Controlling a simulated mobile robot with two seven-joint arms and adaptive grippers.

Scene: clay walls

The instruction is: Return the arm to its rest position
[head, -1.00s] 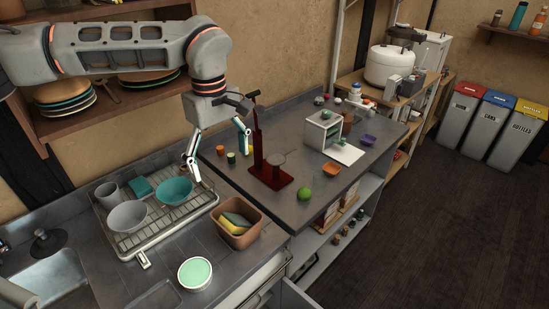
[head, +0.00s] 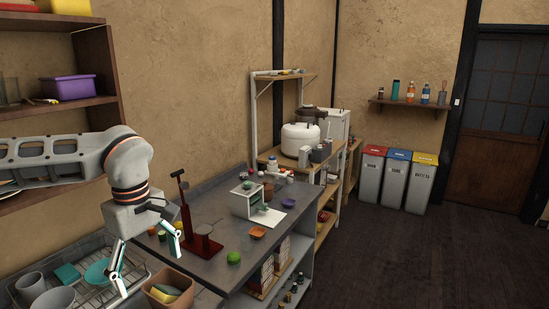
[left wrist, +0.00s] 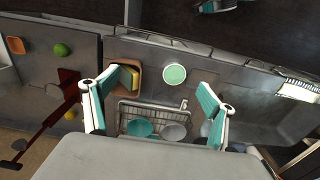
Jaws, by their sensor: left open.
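My left arm comes in from the left in the head view. Its gripper (head: 148,272) hangs pointing down above the counter, between the dish rack and the dark red stand (head: 203,243). The two teal-padded fingers are spread with nothing between them. In the left wrist view the open gripper (left wrist: 163,84) shows above the rack and brown bin. A white and teal part at the top edge of that view looks like my right gripper (left wrist: 222,5); it is cut off, and its fingers cannot be judged. The head view does not show it.
The dish rack (left wrist: 124,112) holds bowls. The brown bin (head: 158,290) with sponges stands close to the fingers. A small white open cabinet (head: 247,199), a green ball (head: 233,258) and an orange bowl (head: 257,233) are farther right. Wall shelves (head: 60,113) are close behind the arm.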

